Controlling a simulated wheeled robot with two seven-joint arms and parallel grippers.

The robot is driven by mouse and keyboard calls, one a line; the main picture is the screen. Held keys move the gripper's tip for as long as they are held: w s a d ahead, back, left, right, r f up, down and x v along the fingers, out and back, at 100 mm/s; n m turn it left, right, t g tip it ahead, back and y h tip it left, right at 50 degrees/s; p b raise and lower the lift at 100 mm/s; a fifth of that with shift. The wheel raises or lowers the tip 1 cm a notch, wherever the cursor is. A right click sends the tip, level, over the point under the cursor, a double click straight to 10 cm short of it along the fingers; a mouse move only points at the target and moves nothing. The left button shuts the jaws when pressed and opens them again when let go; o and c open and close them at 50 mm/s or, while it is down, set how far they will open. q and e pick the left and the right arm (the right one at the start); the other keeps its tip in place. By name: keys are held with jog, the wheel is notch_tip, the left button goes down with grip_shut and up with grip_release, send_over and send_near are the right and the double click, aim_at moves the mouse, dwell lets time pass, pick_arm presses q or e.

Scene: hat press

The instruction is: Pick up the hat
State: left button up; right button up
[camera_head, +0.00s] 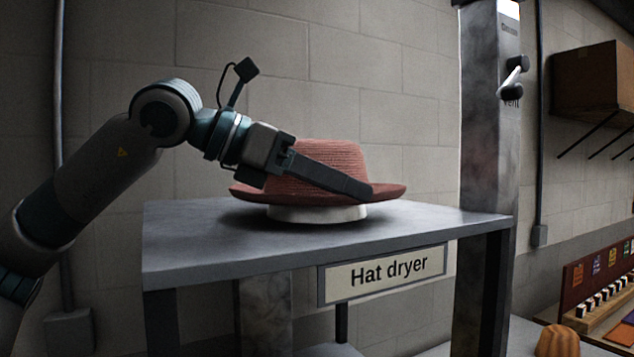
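The hat (330,158) is reddish-brown with a round crown and a wide brim. It sits upright on a low white round stand (318,214) on the grey table. My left gripper (366,190) reaches in from the left. One long dark finger lies across the front of the crown, with its tip over the right part of the brim. The other finger does not show, so I cannot tell whether the gripper is open or shut, or whether it touches the hat. My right gripper is not in view.
The grey table (200,235) bears a "Hat dryer" sign (388,274) on its front edge. A metal post (487,120) with a handle (514,75) rises at its right. A cardboard box (590,80) is on a wall shelf. The tabletop around the hat is clear.

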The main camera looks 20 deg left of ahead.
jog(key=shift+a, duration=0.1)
pick_arm(q)
jog(key=c, duration=0.7)
grip_shut()
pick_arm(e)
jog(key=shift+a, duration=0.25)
pick_arm(q)
jog(key=shift+r, duration=0.1)
